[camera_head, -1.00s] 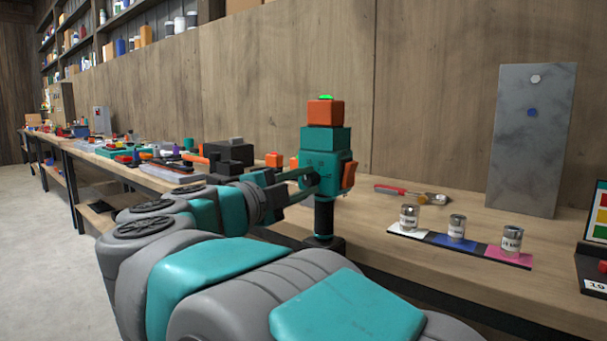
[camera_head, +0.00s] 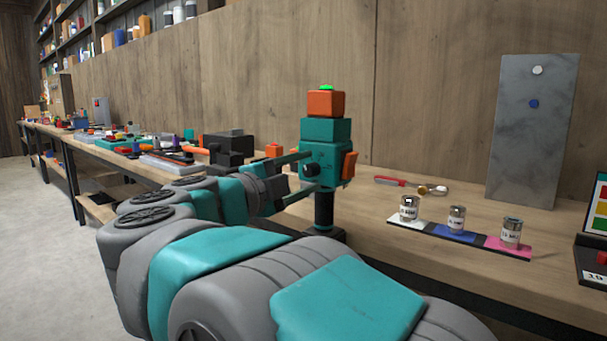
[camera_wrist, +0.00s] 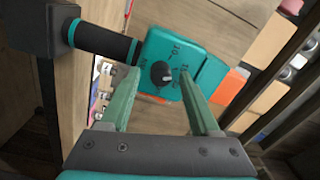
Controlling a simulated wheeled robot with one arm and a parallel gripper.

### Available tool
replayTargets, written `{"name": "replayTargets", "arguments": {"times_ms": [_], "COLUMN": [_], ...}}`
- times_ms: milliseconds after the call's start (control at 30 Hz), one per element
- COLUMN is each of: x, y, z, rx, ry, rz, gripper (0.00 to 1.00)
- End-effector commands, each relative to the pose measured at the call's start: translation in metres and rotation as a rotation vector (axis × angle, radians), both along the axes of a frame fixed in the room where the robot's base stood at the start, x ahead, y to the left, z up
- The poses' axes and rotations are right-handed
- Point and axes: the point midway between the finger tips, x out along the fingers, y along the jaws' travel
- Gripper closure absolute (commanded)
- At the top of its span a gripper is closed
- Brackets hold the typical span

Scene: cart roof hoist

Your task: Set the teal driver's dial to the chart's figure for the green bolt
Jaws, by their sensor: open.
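The teal driver (camera_head: 325,150) stands upright on the bench with an orange block on top, a green light on that, and a black grip below. In the wrist view its teal face (camera_wrist: 172,62) carries a black dial (camera_wrist: 161,74) with a white pointer mark and printed figures around it; I can read a 10, the others are unclear. My gripper (camera_head: 307,172) is at the driver's face. In the wrist view my gripper (camera_wrist: 158,90) is open, its two green fingers on either side of the dial with gaps. The chart and green bolt cannot be made out.
Three cans, one of them the middle can (camera_head: 457,219), stand on a white, blue and pink strip. A grey upright panel (camera_head: 533,130) and a red-handled tool (camera_head: 400,185) are behind. A screen with colour blocks (camera_head: 600,212) is at the right edge. Clutter lines the bench at left.

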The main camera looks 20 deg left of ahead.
Motion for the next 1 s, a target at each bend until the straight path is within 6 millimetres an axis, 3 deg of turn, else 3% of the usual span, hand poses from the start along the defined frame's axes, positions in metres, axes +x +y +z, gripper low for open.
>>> {"name": "replayTargets", "arguments": {"times_ms": [167,600,1000], "x": [-0.010,-0.068,-0.072], "y": [0.005,0.029,0.030], "z": [-0.001,-0.004,-0.003], "rx": [0.000,0.001,0.000], "ry": [0.000,0.000,0.000], "rz": [0.003,0.003,0.000], "gripper": [0.37,0.37,0.37]}}
